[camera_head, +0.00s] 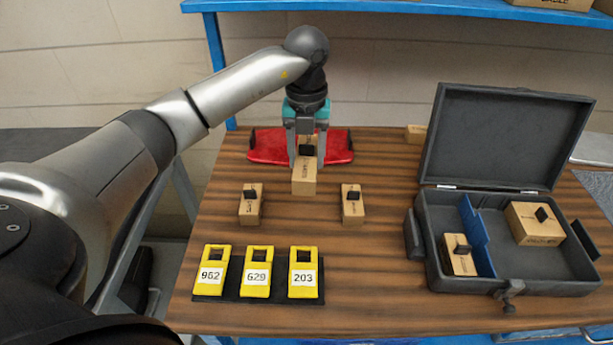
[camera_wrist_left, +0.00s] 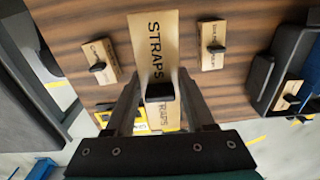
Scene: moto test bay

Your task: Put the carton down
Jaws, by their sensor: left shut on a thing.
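My left gripper (camera_head: 306,152) comes down from above and is shut on the black grip block on top of a tan carton (camera_head: 304,180). In the left wrist view the held carton (camera_wrist_left: 155,45) reads "STRAPS", and the gripper (camera_wrist_left: 160,88) has a finger on each side of the block. The carton is over the middle of the wooden table (camera_head: 385,265), in front of a red tray-like thing (camera_head: 268,150). Whether its underside touches the table I cannot tell. My right gripper is not in view.
Smaller cartons stand at left (camera_head: 249,208) and right (camera_head: 352,208). Yellow numbered tags (camera_head: 257,272) lie on a black mat in front. An open grey case (camera_head: 515,284) with a blue divider (camera_head: 476,237) holds two cartons at right. Bare table lies between mat and case.

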